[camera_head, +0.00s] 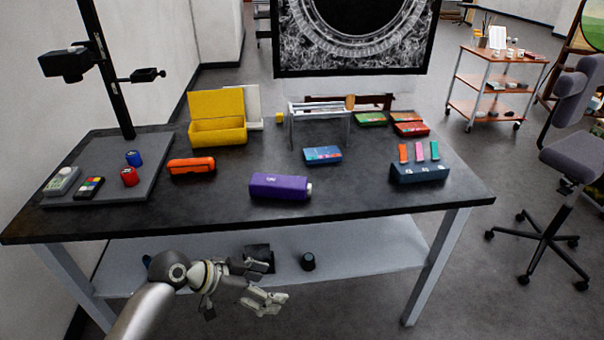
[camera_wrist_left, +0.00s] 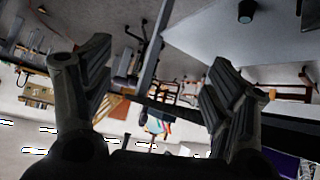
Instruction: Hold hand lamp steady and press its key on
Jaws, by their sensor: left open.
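A purple block-shaped body with a light end cap and small white lettering, which looks like the hand lamp (camera_head: 278,188), lies on the dark table top near its front edge. Its key cannot be made out. My left gripper (camera_head: 263,282) is in front of the table, below the level of the top, apart from the lamp. In the left wrist view its two fingers (camera_wrist_left: 160,85) are spread with nothing between them. A purple patch, probably the lamp (camera_wrist_left: 287,166), shows at the lower right there. My right gripper is not in view.
The dark table (camera_head: 370,193) also holds an orange case (camera_head: 191,168), a blue box (camera_head: 322,155), a dark blue holder (camera_head: 419,173) with coloured pieces, a yellow open box (camera_head: 217,132) and a copy stand (camera_head: 110,75). A dark cup (camera_head: 308,261) stands on the lower shelf.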

